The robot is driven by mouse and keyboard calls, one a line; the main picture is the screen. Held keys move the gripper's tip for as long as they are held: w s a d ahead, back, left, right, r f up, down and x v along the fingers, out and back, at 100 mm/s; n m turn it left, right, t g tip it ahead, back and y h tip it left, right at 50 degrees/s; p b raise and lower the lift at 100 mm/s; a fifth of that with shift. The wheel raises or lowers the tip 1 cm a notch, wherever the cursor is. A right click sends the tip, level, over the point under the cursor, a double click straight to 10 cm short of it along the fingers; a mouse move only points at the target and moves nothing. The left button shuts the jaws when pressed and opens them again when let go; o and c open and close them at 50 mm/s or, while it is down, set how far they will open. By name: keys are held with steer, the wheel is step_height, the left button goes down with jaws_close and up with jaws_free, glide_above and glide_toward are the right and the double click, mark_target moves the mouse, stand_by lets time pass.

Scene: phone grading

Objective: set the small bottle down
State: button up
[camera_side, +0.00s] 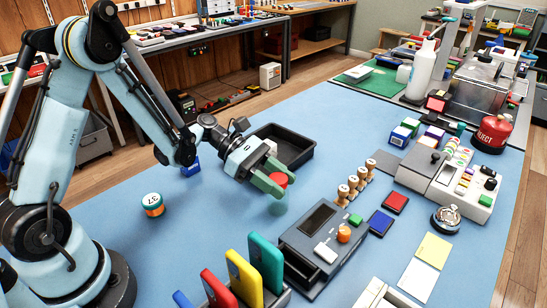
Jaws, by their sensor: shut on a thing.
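My gripper (270,182) is at the middle of the blue mat, with its green fingers shut on a small bottle (279,180). The red top of the bottle shows between the fingertips. A pale greenish patch shows on the mat just below it; I cannot tell whether this is the bottle's lower part or a shadow. I cannot tell whether the bottle touches the mat (120,236).
A black tray (309,153) lies just behind my gripper. A grey device (318,240) with an orange knob stands in front to the right. Coloured phones (244,279) stand upright at the front. The mat between is clear.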

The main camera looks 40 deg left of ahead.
steer(key=shift+f, duration=0.15)
steer(key=o, duration=1.1)
steer(key=shift+a+r, duration=0.15)
steer(key=shift+r, duration=0.1)
steer(key=v, duration=1.1)
steer(key=s+r+m+t+y, duration=0.2)
steer(key=m+y, duration=0.4)
steer(key=m, duration=0.4)
steer(key=s+d+r+m+t+y, duration=0.1)
steer(key=s+m+y, duration=0.4)
steer(key=m, duration=0.6)
steer(key=shift+s+d+r+t+y, duration=0.25)
steer(key=shift+r+t+y, duration=0.25)
steer(key=shift+y, duration=0.6)
